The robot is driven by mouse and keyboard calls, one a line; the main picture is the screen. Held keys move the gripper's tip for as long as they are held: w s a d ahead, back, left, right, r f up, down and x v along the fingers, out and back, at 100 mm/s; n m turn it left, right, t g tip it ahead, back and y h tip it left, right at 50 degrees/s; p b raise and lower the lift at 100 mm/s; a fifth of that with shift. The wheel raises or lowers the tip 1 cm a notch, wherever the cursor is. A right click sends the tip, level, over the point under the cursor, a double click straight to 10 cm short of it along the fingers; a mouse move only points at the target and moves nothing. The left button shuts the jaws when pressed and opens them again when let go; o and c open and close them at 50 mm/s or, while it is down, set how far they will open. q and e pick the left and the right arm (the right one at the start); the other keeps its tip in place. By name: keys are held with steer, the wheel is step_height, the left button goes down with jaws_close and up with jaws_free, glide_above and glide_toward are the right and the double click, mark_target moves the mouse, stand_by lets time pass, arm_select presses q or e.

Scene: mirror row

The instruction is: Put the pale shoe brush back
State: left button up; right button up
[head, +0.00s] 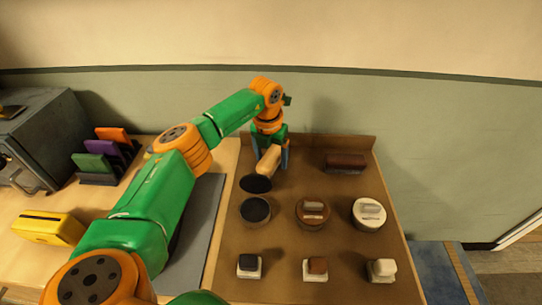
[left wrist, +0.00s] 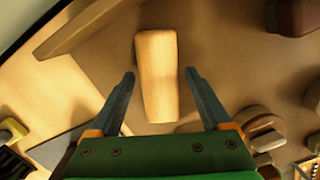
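The pale shoe brush (head: 268,161) is a long, light wooden block at the back left of the brown tray (head: 285,235). In the left wrist view the brush (left wrist: 157,75) lies lengthwise between the two blue fingers. My left gripper (head: 271,152) points down over the brush from behind. It is open, with a finger on each side and small gaps showing in the wrist view (left wrist: 160,74). I cannot tell whether the brush's underside touches the tray. My right gripper is out of view.
A dark brown brush (head: 345,162) lies at the back right. A black oval (head: 256,184), a black tin (head: 255,210), a brown tin (head: 312,212) and a white tin (head: 369,213) stand in front, then several small blocks (head: 316,268). A yellow box (head: 47,229) is left.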

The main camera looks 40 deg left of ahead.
mark_target(269, 159)
arm_select(q)
steer(key=shift+r, duration=0.15)
step_height(269, 159, up, 12)
steer(key=s, duration=0.1)
steer(key=shift+s+d+b, duration=0.15)
steer(key=shift+s+b, duration=0.05)
steer(key=shift+b, duration=0.1)
